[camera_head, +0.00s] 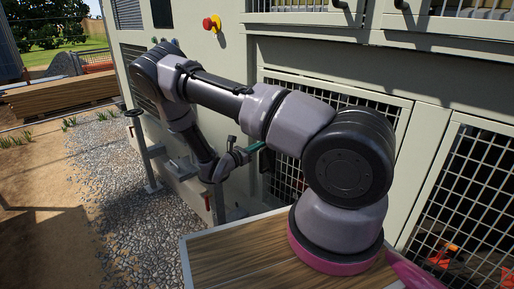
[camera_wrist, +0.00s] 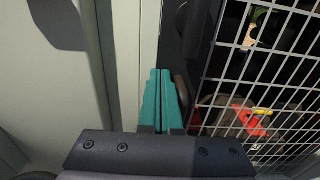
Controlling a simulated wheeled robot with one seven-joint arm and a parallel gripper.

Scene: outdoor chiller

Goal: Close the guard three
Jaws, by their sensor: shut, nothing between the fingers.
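Several mesh guards are on the pale chiller wall; no number shows, so I cannot tell which is guard three. The mesh guard nearest my gripper (camera_head: 255,147) is the lower middle one (camera_head: 289,183), partly hidden behind my arm. Its mesh appears to be the one filling the right of the wrist view (camera_wrist: 265,85). My gripper is shut and empty, its teal fingers (camera_wrist: 160,97) together in front of a dark strip between a pale upright edge and the mesh. I cannot tell whether the fingers touch anything, or how far the guard stands open.
Another lower mesh guard (camera_head: 474,195) is at the right, with red parts behind it. Upper guards with dark handles run along the top. A red emergency button (camera_head: 211,24) is on the wall. A post (camera_head: 146,155) stands on the gravel (camera_head: 110,200) at left.

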